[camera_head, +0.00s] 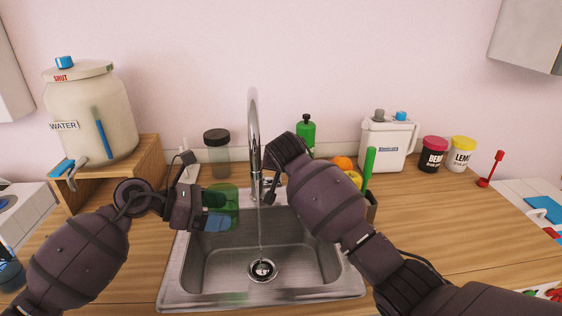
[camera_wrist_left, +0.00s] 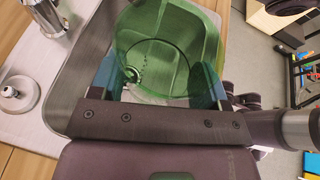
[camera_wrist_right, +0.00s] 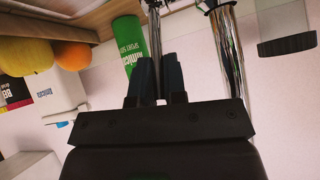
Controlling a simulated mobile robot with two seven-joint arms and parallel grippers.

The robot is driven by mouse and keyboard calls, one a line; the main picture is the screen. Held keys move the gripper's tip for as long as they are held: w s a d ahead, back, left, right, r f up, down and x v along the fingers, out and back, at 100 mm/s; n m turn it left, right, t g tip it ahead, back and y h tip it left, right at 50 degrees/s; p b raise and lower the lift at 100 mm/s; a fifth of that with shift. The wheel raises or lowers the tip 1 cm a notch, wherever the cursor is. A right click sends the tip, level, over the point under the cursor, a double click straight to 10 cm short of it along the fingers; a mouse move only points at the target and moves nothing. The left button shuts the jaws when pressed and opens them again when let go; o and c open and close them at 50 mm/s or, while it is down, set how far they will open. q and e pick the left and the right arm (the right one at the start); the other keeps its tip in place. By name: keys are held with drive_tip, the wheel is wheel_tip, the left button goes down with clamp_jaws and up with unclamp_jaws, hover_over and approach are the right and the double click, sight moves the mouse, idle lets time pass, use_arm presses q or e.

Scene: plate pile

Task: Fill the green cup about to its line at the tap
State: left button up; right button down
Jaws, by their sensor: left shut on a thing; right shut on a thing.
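The translucent green cup (camera_head: 225,202) is upright above the left part of the sink, left of the tap (camera_head: 254,125). My left gripper (camera_head: 212,210) is shut around it; the left wrist view shows the cup (camera_wrist_left: 165,35) between both fingers. Its fill line and any water in it cannot be made out. A thin water stream (camera_head: 260,235) falls from the spout to the drain, to the right of the cup. My right gripper (camera_wrist_right: 157,75) is shut on a thin chrome tap part (camera_wrist_right: 154,40), seemingly the handle; in the head view my arm mostly hides this hold.
The steel sink (camera_head: 190,285) lies below both arms. Behind it stand a dark-lidded jar (camera_head: 217,155) and a green bottle (camera_head: 306,132). A water dispenser (camera_head: 92,115) is left; a white jug (camera_head: 388,142) and two tubs are right. The right counter (camera_head: 450,225) is mostly clear.

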drive_tip(key=shift+s+f+t, duration=0.2)
drive_tip(key=shift+s+t, duration=0.2)
drive_tip(key=shift+t, duration=0.1)
drive_tip(key=c, duration=1.2)
unclamp_jaws()
drive_tip(key=shift+o, duration=0.2)
drive_tip(key=v, duration=0.7)
drive_tip(key=shift+s, duration=0.25)
drive_tip(key=shift+r, duration=0.1)
